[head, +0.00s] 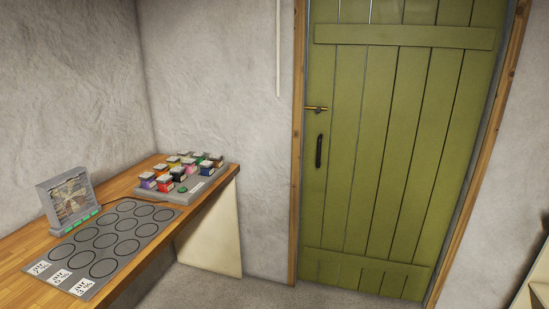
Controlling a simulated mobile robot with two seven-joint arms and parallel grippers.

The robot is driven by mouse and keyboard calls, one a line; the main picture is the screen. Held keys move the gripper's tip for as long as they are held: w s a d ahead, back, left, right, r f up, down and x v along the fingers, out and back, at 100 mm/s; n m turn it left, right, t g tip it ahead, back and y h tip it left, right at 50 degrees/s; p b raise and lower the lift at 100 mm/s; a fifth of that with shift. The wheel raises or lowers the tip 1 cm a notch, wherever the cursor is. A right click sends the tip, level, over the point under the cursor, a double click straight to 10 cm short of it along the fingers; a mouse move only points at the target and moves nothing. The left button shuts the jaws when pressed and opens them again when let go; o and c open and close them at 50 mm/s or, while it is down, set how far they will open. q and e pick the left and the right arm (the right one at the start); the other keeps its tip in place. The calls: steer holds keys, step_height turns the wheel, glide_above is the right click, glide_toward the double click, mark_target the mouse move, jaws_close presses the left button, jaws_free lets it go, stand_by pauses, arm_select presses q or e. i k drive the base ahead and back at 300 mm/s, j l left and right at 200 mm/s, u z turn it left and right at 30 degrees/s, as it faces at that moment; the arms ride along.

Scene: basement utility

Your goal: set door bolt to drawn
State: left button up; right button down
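A green plank door (380,150) stands shut in a wooden frame in the right half of the head view. A small brass-coloured bolt (316,109) lies horizontally at the door's left edge, and its left end reaches to the frame. A dark vertical pull handle (319,151) sits just below the bolt. The bolt is too small to tell its exact position in the keeper. Neither of my grippers is in view.
A wooden bench (130,177) runs along the left wall. On it are a grey mat with circles (110,237), a tray of small coloured boxes (158,192) and a grey fan-like unit (68,199). The floor (265,294) before the door looks clear.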

mark_target(318, 109)
steer(key=i, duration=1.9)
